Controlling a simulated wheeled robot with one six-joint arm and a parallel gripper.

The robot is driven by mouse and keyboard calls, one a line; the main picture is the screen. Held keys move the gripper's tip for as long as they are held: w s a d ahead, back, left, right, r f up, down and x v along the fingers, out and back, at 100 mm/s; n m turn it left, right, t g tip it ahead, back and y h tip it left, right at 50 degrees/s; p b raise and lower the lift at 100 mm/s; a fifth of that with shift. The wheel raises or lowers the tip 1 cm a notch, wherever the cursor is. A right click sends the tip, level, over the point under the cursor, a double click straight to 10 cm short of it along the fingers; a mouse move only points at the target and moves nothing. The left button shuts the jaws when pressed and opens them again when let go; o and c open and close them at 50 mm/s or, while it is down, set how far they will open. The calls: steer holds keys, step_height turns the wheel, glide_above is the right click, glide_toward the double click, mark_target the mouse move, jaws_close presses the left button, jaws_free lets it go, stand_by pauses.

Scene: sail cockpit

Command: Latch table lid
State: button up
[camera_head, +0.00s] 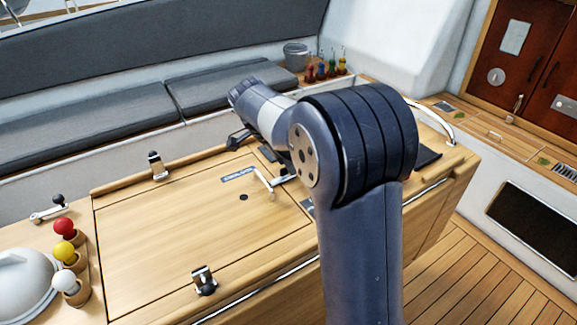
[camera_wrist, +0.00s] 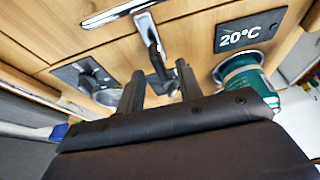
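The wooden table lid (camera_head: 180,225) lies flat and looks closed in the head view. A black-and-chrome latch (camera_head: 204,281) stands at its near edge and another latch (camera_head: 156,165) at its far edge. A pale lever-like handle (camera_head: 265,184) is at the lid's right side. In the wrist view my gripper (camera_wrist: 159,72) is open, with its two dark fingers apart. A dark fitting with a chrome lever (camera_wrist: 150,35) shows between and beyond the fingertips; I cannot tell whether they touch it. My arm hides the gripper's surroundings in the head view.
Red, yellow and white knobs (camera_head: 65,253) and a white dome (camera_head: 24,287) stand left of the lid. The wrist view shows a 20°C display (camera_wrist: 240,37), a green cup (camera_wrist: 248,80) in a holder and a dark panel (camera_wrist: 85,75). Grey cushions (camera_head: 90,105) lie behind.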

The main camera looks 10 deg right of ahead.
mark_target(275, 181)
steer(key=v, duration=0.8)
steer(key=x, duration=1)
steer(key=shift+d+f, duration=0.15)
steer(key=shift+f, duration=0.2)
steer(key=shift+r, duration=0.1)
